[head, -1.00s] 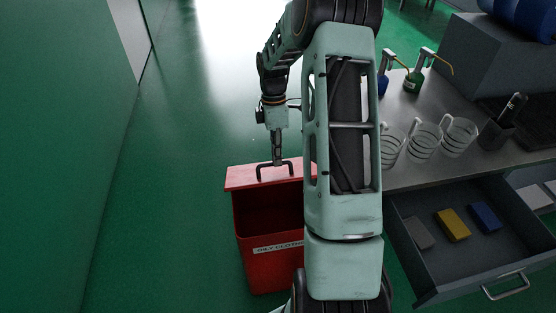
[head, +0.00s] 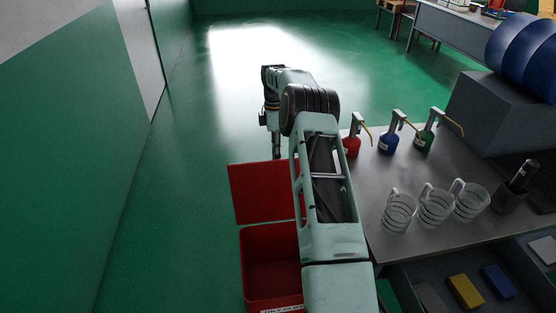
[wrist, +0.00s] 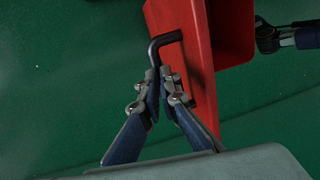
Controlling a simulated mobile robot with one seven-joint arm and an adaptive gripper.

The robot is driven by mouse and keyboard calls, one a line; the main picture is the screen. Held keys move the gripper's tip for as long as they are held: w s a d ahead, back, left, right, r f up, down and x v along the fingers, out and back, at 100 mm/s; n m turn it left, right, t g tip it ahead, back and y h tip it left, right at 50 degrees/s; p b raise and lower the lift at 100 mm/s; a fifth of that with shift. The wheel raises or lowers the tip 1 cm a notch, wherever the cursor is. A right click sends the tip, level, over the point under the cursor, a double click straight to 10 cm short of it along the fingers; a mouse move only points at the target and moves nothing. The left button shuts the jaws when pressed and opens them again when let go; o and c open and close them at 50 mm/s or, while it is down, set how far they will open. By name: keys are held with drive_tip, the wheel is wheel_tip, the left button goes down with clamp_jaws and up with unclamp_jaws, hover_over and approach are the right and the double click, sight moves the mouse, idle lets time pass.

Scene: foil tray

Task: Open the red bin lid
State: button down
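The red bin (head: 270,262) stands on the green floor, open at the top, with part of a white label showing at the picture's bottom edge. Its red lid (head: 262,192) is swung far up and back on the far side, leaving the inside in view. My gripper (head: 277,152) is at the lid's far edge, partly hidden by my arm. In the wrist view, the black handle (wrist: 165,40) stands out from the lid (wrist: 195,70). The fingertips of my gripper (wrist: 163,80) are closed together around the handle's bar.
A grey bench (head: 440,160) at right carries glass jugs (head: 434,208) and red, blue and green pump bottles (head: 389,138). An open drawer (head: 400,290) with coloured blocks juts out below it. A green wall (head: 60,170) runs along the left. The floor between wall and bin is clear.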

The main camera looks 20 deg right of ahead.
wheel_tip(320, 180, down, 3)
drive_tip(key=shift+s+r, duration=0.15)
drive_tip(key=shift+r, duration=0.05)
drive_tip(key=c, duration=2.6)
unclamp_jaws()
drive_tip(key=shift+f+g, duration=0.1)
drive_tip(key=shift+g, duration=0.2)
drive_tip(key=o, duration=0.5)
drive_tip(key=shift+o, duration=0.4)
drive_tip(key=shift+r, duration=0.25)
drive_tip(key=shift+w, duration=0.25)
